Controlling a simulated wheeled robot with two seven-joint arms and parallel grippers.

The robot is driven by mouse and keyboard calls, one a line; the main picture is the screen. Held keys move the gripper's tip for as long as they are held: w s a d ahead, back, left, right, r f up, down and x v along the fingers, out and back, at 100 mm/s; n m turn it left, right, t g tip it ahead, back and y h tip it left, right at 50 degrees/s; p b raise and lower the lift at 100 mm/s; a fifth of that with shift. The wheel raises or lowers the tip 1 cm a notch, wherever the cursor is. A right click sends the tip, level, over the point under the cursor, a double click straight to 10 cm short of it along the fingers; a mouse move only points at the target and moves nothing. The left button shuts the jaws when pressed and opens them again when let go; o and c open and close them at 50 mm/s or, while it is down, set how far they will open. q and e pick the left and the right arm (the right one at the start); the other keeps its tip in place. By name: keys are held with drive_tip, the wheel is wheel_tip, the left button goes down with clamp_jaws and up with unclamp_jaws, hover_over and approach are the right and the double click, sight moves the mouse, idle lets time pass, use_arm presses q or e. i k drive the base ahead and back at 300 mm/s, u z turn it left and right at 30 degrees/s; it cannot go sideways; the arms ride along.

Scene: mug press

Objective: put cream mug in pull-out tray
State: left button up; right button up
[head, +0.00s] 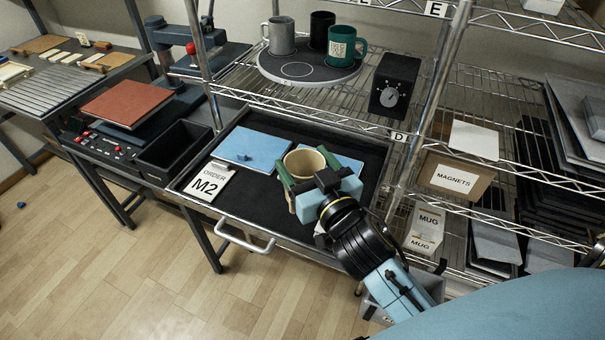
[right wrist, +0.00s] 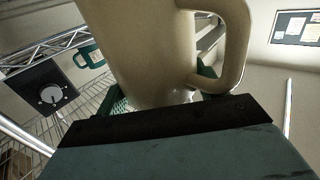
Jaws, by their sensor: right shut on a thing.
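The cream mug (head: 304,163) is between the green fingers of my right gripper (head: 307,169), which is shut on it. In the head view the mug is over the black-lined pull-out tray (head: 247,208), its open mouth facing up. I cannot tell whether its base touches the tray. In the right wrist view the cream mug (right wrist: 155,50) fills the upper middle, its handle to the right and a green finger behind it. The tray is pulled out from the wire rack, its front handle towards the floor side. My left gripper is not in view.
Blue pads (head: 252,147) and an M2 order card (head: 208,184) lie in the tray. Above, a round board (head: 300,70) holds grey, black and green mugs beside a black dial box (head: 395,83). A rack post (head: 425,105) stands close right. A press (head: 130,103) stands left.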

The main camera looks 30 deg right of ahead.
sight(282, 217)
drive_tip(key=z, duration=0.05)
drive_tip(key=k, duration=0.3)
drive_tip(key=u, duration=1.75)
drive_tip(key=i, duration=1.05)
drive_tip(key=z, duration=2.3)
